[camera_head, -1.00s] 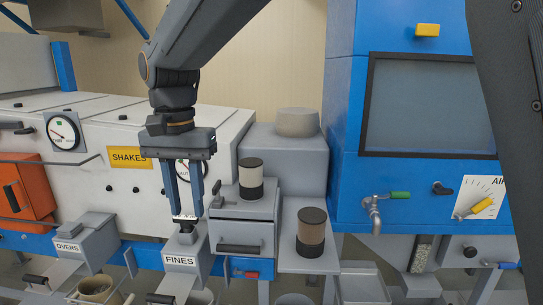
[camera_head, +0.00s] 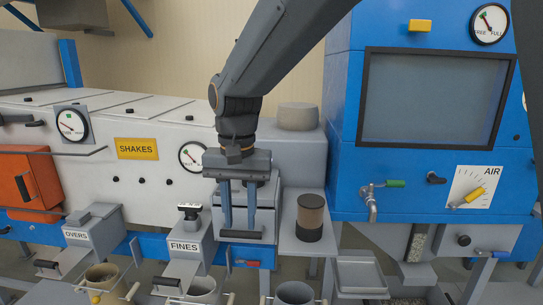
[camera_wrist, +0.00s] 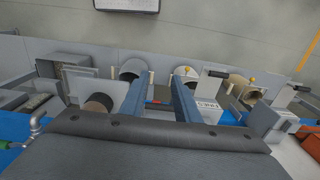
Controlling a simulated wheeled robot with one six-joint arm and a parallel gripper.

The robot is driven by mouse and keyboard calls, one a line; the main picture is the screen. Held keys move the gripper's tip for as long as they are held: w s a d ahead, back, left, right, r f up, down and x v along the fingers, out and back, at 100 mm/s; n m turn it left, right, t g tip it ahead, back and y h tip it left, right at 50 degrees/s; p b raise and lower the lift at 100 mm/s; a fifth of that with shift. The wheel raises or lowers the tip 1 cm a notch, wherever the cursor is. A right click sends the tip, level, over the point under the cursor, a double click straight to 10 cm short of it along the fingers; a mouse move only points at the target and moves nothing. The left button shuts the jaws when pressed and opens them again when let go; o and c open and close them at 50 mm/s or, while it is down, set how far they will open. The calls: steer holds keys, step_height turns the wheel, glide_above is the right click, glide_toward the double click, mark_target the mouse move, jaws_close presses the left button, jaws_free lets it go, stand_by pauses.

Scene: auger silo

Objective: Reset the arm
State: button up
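My gripper (camera_head: 238,222) points down in front of the grey drawer unit (camera_head: 268,200), to the right of the FINES box (camera_head: 186,240). Its two blue fingers are apart with nothing seen between them. The wrist view also shows my gripper (camera_wrist: 158,98) with its fingers spread, above the machine's front edge. A brown, dark-based jar (camera_head: 310,217) stands upright on a grey shelf to the right, apart from the fingers. The top of the drawer unit is hidden behind my gripper.
The blue cabinet (camera_head: 345,150) stands at right, with a tap (camera_head: 370,203) and a yellow AIR lever (camera_head: 473,195). The OVERS box (camera_head: 88,235) and an orange box (camera_head: 28,183) are at left. Open buckets (camera_head: 103,278) stand below. The tan wall behind is clear.

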steer(key=s+d+f+b, duration=0.2)
steer(key=s+d+f, duration=0.1)
steer(key=d+f, duration=0.6)
steer(key=s+d+f+t+b, duration=0.1)
steer(key=s+d+f, duration=0.3)
steer(key=d+f, duration=0.5)
steer(key=d+b, duration=0.1)
steer(key=d, duration=0.7)
steer(key=shift+s+f+n+b, duration=0.15)
steer(key=shift+s+n+b, duration=0.05)
steer(key=shift+n+b, duration=0.2)
